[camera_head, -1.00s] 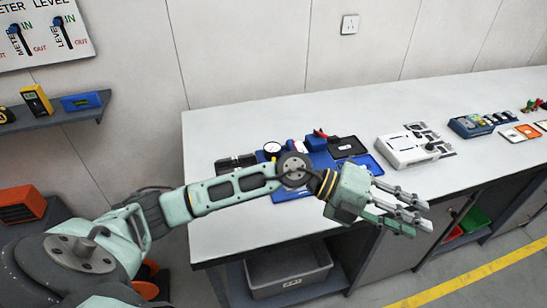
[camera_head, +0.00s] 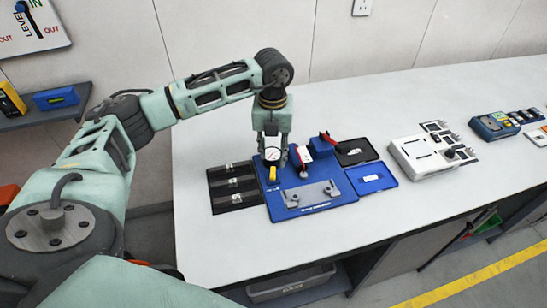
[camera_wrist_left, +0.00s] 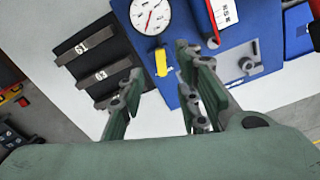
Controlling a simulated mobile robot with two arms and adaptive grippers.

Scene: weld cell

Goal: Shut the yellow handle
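The yellow handle (camera_head: 272,174) sits below a round white dial gauge (camera_head: 272,154) on a blue board (camera_head: 300,208) on the bench. In the left wrist view the yellow handle (camera_wrist_left: 161,62) hangs straight down from beneath the gauge (camera_wrist_left: 150,16). My left gripper (camera_head: 275,150) points down over the back left of the board, close to the gauge. In the left wrist view its fingers (camera_wrist_left: 155,85) are spread apart, with the handle showing between and beyond them; I see nothing held. Contact with the handle cannot be told. My right gripper is not in view.
A red-handled part (camera_head: 328,140) and a grey bracket (camera_head: 312,193) stand on the board. A black slotted tray (camera_head: 233,186) lies left of it, a blue tray (camera_head: 371,178) right. A white device (camera_head: 424,156) stands farther right. The bench front is clear.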

